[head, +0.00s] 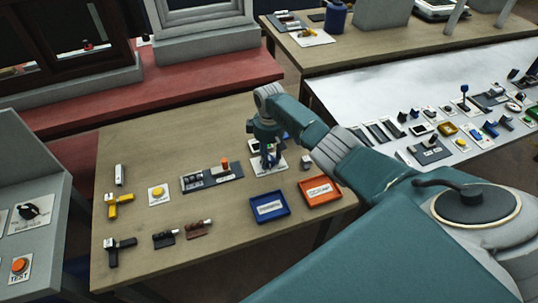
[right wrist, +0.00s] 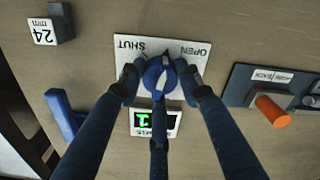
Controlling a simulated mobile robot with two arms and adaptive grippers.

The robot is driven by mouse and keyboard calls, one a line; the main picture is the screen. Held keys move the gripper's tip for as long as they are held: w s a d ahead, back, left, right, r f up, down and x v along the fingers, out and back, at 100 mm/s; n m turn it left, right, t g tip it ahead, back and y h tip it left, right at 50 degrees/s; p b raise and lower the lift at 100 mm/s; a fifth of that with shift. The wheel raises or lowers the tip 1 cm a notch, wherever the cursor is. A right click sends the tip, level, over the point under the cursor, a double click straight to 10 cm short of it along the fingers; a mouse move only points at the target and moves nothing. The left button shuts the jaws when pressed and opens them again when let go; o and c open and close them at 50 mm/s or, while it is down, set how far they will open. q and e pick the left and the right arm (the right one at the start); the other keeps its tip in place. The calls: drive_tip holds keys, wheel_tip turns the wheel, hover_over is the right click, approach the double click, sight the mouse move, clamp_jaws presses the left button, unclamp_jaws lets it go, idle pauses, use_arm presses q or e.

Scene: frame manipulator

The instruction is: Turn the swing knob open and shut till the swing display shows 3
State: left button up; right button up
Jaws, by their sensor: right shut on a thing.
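The swing knob (right wrist: 154,76) is blue and sits on a white plate (right wrist: 126,46) marked SHUT and OPEN in the right wrist view. My right gripper (right wrist: 162,82) is shut on the knob, its dark fingers around it. Which mark the knob points to is hard to tell. The swing display (right wrist: 172,122) is a small dark window with green figures on a white plate. In the head view my right gripper (head: 267,152) is over the wooden table (head: 140,150) and mostly hides the knob. My left gripper is out of view.
A dark panel with an orange knob (right wrist: 272,110) is beside the plate. A block marked 24 (right wrist: 48,30) and a blue piece (right wrist: 63,113) are near. A blue tray (head: 270,218) and an orange tray (head: 318,200) lie at the table's front.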

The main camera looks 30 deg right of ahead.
sight(269, 157)
drive_tip(key=m+p, duration=0.1)
drive_tip(key=m, duration=0.2)
drive_tip(key=shift+m, duration=0.3)
drive_tip(key=shift+m+p, duration=0.4)
drive_tip(key=shift+m, duration=1.2)
drive_tip(key=o, duration=1.2)
drive_tip(key=shift+c, duration=0.2)
wheel_tip(269, 157, up, 12)
